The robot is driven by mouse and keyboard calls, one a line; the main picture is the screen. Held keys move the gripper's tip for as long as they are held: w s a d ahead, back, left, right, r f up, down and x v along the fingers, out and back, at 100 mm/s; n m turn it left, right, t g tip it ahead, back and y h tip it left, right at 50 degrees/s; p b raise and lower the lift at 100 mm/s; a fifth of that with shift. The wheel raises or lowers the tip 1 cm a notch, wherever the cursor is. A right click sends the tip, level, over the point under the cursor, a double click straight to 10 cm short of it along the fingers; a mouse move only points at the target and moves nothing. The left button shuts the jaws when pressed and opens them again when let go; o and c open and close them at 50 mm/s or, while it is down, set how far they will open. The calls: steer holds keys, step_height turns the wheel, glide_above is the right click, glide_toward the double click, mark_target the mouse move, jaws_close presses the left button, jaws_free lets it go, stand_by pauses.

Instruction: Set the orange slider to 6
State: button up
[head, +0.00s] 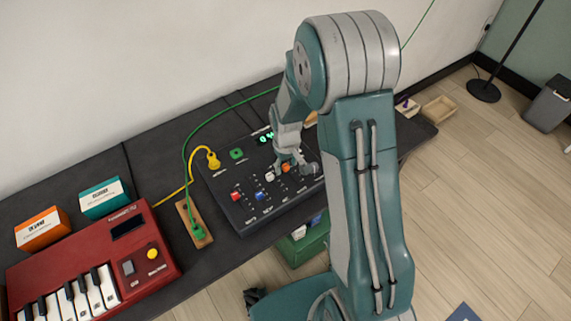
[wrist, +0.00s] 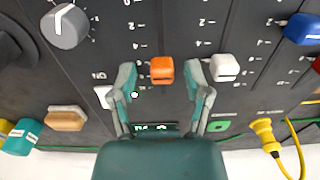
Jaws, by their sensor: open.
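The orange slider (head: 286,168) is on the dark control panel (head: 227,190), to the right of the white slider (head: 270,176). My gripper (head: 291,163) is low over the panel at the orange slider. In the wrist view, my gripper (wrist: 161,67) is open, with one finger on each side of the orange slider cap (wrist: 162,70). Gaps show between cap and fingers, so nothing is gripped. Scale numerals 2 and 4 show beside its track; those level with the cap are partly hidden by a finger, so its exact reading is unclear.
The white slider (wrist: 226,66) is close beside the right finger in the wrist view. A grey knob (wrist: 66,26), a white switch (wrist: 103,96) and the blue slider (wrist: 302,29) are also near.

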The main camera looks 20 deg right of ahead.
mark_target(286, 166)
step_height(286, 166, up, 12)
stand_by(0.5)
stand_by(0.3)
steer(key=s+r+m+t, duration=0.3)
steer(key=s+r+t, duration=0.2)
steer(key=s+r, duration=1.1)
steer(key=s, duration=0.5)
steer(key=shift+a+r+m+t, duration=0.15)
steer(key=shift+r+m+t, duration=0.15)
steer(key=shift+r, duration=0.1)
stand_by(1.9)
